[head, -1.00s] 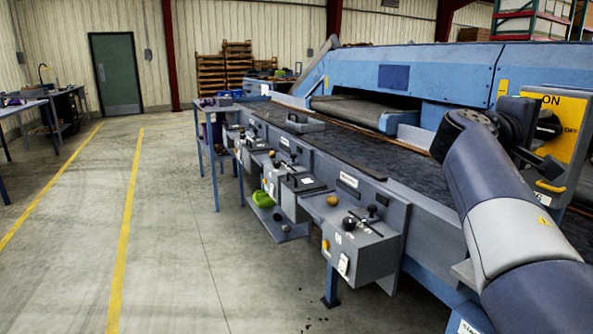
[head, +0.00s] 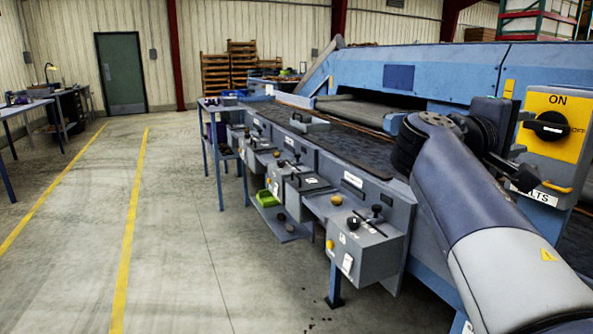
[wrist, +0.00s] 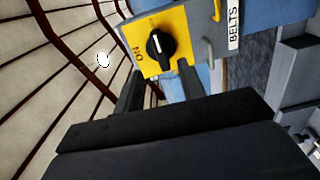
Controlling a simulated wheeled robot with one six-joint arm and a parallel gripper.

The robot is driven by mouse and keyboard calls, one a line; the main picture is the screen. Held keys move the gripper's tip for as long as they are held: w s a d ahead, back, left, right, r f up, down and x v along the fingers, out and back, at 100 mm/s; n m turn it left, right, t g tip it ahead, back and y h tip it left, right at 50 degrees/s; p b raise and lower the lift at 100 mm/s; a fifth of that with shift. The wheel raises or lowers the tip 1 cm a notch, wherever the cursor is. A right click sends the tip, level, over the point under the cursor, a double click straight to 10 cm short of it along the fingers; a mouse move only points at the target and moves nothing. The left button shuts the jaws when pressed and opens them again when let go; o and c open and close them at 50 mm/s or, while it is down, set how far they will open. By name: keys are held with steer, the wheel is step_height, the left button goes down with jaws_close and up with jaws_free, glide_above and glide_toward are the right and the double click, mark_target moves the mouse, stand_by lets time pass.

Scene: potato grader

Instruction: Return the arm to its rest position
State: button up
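My arm reaches in from the lower right in the head view, bent at a dark joint. My gripper (head: 526,178) is at its end, in front of the grader's control panel. In the wrist view my gripper (wrist: 160,80) shows two dark fingers apart with nothing between them. The yellow switch plate (head: 556,103) carries a black rotary knob (head: 551,126), its handle lying sideways between the ON and OFF markings. The knob also shows beyond the fingertips in the wrist view (wrist: 160,47), apart from them.
The blue grader (head: 440,75) with its dark belt (head: 345,145) fills the right side. Grey control boxes (head: 365,245) stick out along its near side. A BELTS label (wrist: 234,30) is near the switch. The concrete floor (head: 200,230) at left is clear.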

mark_target(546, 129)
steer(key=x, duration=0.8)
steer(key=shift+d, duration=0.25)
steer(key=shift+w+a+r+n+p, duration=0.1)
steer(key=shift+r+n+p, duration=0.25)
steer(key=shift+p, duration=0.55)
steer(key=shift+a+n+p, duration=0.1)
steer(key=shift+n+p, duration=0.3)
steer(key=shift+n, duration=0.05)
steer(key=n+p, duration=0.3)
steer(key=p, duration=0.1)
steer(key=shift+r+n, duration=0.1)
steer(key=shift+n, duration=0.3)
steer(key=shift+n+p, duration=0.8)
steer(key=shift+p, duration=0.1)
steer(key=shift+f, duration=0.3)
